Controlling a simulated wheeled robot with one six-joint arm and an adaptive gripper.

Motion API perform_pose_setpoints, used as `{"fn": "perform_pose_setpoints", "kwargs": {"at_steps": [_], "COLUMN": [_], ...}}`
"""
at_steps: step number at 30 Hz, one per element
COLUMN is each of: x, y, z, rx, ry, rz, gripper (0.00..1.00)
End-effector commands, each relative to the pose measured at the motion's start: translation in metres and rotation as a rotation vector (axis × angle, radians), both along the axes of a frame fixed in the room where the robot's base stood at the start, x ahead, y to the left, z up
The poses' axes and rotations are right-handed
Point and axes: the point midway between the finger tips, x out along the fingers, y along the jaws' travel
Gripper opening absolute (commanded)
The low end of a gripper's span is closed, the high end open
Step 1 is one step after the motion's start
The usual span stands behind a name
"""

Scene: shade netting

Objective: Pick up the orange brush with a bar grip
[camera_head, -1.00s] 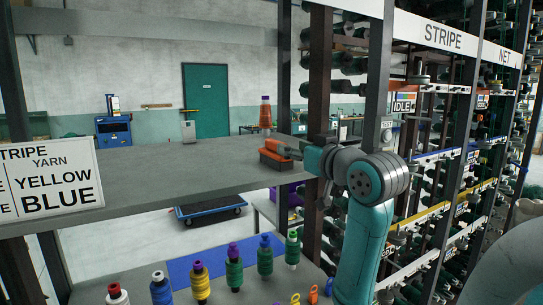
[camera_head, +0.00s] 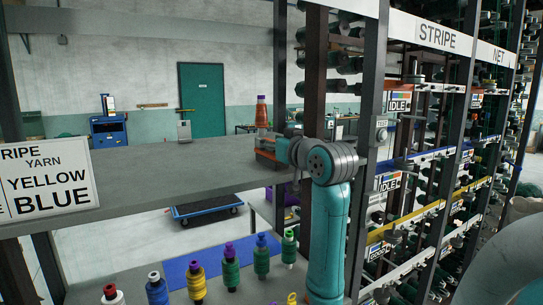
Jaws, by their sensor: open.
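The orange brush (camera_head: 264,157) lies on the grey upper shelf (camera_head: 160,178), close to the shelf's right end. It is a dark block with orange on it, and its right part is hidden behind my gripper. My gripper (camera_head: 281,150) is at the brush's right side and overlaps it in this view. The jaws are open, but the fingertips are small and partly hidden. I cannot tell whether they touch the brush or stand around its grip.
An orange and purple cone (camera_head: 262,112) stands just behind the brush. A dark rack post (camera_head: 314,100) rises close to my arm. Several yarn spools (camera_head: 196,283) stand on the lower shelf. A sign (camera_head: 45,183) hangs at the left. The upper shelf's middle is clear.

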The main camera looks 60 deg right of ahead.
Motion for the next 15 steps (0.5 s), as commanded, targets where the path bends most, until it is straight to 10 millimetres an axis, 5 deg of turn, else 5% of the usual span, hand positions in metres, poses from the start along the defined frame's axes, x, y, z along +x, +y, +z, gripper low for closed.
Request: {"fn": "perform_pose_setpoints", "kwargs": {"at_steps": [2,8,15], "x": [-0.0002,-0.0004,-0.0005], "y": [0.0000,0.0001,0.0002], "z": [0.0001,0.0001,0.0003], "rx": [0.000,0.000,0.000], "ry": [0.000,0.000,0.000], "rz": [0.000,0.000,0.000], "gripper": [0.47,0.00,0.00]}}
